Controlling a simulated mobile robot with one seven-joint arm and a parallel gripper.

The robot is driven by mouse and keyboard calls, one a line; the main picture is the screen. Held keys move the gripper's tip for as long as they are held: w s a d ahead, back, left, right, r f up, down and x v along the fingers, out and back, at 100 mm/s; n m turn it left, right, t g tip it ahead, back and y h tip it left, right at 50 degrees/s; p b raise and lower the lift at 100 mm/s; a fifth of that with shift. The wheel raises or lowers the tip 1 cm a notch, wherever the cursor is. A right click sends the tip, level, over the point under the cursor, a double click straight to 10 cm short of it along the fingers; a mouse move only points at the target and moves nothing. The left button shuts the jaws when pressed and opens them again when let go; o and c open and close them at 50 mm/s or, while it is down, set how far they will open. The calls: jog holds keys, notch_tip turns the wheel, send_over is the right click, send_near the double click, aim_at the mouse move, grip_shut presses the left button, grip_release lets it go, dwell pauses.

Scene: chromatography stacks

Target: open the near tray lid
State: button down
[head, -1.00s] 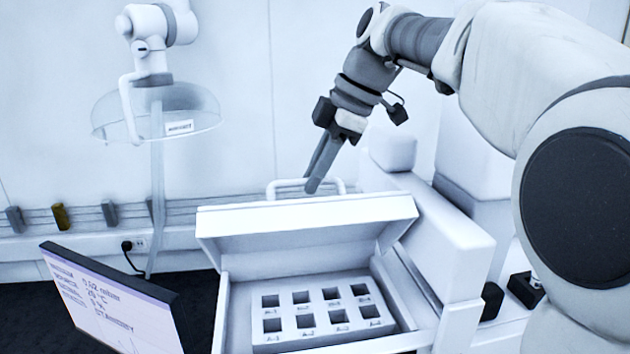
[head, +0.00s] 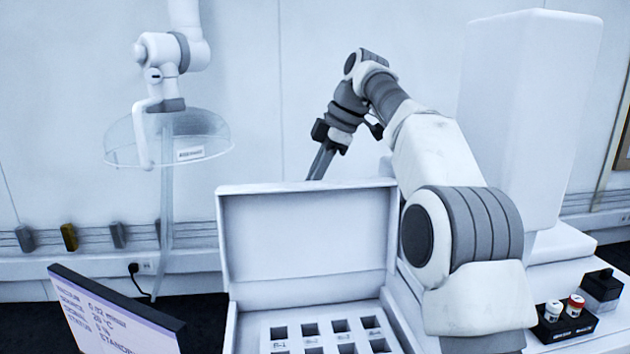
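The near tray lid (head: 300,235) stands raised, about upright, at the back of the white tray box (head: 233,325). Its inner face is toward me. Inside the box is a block of square, labelled wells (head: 268,335), partly cut off by the bottom of the view. My gripper (head: 318,172) is behind the lid's top edge, pointing down. Its fingertips are at or behind that edge, so their spacing and any contact with the lid are hidden. The lid's handle is not visible now.
A tilted status screen (head: 110,315) stands at the left. A clear extraction hood (head: 170,138) hangs at the upper left. At the right, a black holder (head: 566,328) carries two small capped vials, next to a black block (head: 601,290). A tall white housing (head: 525,120) stands behind.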

jog(key=shift+w+a, duration=0.15)
jog(key=shift+w, duration=0.5)
jog(key=c, duration=0.9)
grip_release()
jog(key=shift+o, duration=0.3)
jog(key=shift+f, duration=0.1)
